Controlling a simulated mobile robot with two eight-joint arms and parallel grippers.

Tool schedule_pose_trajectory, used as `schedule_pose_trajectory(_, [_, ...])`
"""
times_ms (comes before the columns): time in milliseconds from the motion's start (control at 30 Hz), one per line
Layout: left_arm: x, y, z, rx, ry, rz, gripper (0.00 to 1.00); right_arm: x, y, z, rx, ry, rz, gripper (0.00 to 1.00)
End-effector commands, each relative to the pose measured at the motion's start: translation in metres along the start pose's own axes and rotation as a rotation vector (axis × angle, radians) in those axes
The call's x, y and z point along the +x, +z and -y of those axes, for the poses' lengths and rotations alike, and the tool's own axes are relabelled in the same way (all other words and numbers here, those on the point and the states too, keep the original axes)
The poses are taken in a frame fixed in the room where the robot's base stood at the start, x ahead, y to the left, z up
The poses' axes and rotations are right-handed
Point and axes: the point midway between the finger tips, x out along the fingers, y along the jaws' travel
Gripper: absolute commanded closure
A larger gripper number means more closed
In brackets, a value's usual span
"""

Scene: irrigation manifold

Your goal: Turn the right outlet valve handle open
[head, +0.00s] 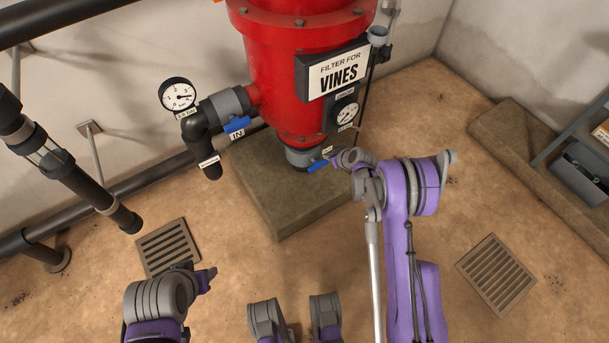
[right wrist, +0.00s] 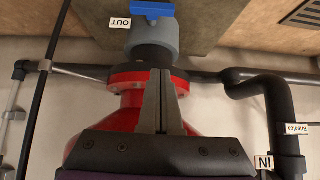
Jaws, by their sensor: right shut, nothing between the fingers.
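The outlet valve is a grey body (head: 303,157) under the red filter tank, with a blue handle (head: 318,166). In the right wrist view the blue handle (right wrist: 152,9) lies across the grey valve body (right wrist: 152,36) at the top edge, beside an OUT label (right wrist: 120,22). My right gripper (head: 335,161) is just right of the handle in the head view. Its fingers (right wrist: 162,75) are shut and empty, pointing toward the valve with a gap in the picture; contact cannot be told. My left gripper (head: 214,273) is low at left, away from the valve; its jaw state is unclear.
The red tank (head: 290,75) stands over a concrete plinth (head: 285,200). The inlet valve has a blue handle (head: 237,125) and IN label. A gauge (head: 345,113) hangs above the outlet. Floor drains (head: 168,248) (head: 496,272) lie either side. A dark pipe (head: 70,172) stands left.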

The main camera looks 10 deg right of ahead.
Motion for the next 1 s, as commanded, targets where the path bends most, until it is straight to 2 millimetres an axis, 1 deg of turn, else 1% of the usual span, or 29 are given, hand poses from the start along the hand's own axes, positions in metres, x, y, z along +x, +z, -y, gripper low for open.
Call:
schedule_pose_trajectory(33, [0.007,0.002,0.000,0.000,0.000,0.003,0.50,0.017,0.016,-0.004,-0.003,0.001,-0.006,1.00])
schedule_pose_trajectory(100, [0.011,0.004,0.000,0.000,0.000,0.004,0.50,0.030,0.026,-0.008,-0.010,0.001,-0.015,1.00])
schedule_pose_trajectory(200, [0.013,0.004,0.000,0.000,0.000,0.005,0.50,0.039,0.034,-0.010,-0.015,0.002,-0.022,1.00])
schedule_pose_trajectory(367, [0.015,0.005,0.000,0.000,0.000,0.006,0.50,0.053,0.035,-0.010,-0.017,0.001,-0.024,1.00])
schedule_pose_trajectory(433, [0.018,0.006,0.000,0.000,0.000,0.007,0.50,0.065,0.035,-0.009,-0.017,0.001,-0.023,1.00])
schedule_pose_trajectory(800, [0.039,0.012,0.000,0.000,0.000,0.014,0.50,0.143,0.034,-0.010,-0.017,0.001,-0.023,1.00])
schedule_pose_trajectory(900, [0.043,0.013,0.000,0.000,0.000,0.015,0.50,0.153,0.046,-0.011,-0.016,0.002,-0.022,1.00])
schedule_pose_trajectory(1000, [0.045,0.014,0.000,0.000,0.000,0.016,0.50,0.161,0.053,-0.011,-0.016,0.002,-0.023,1.00])
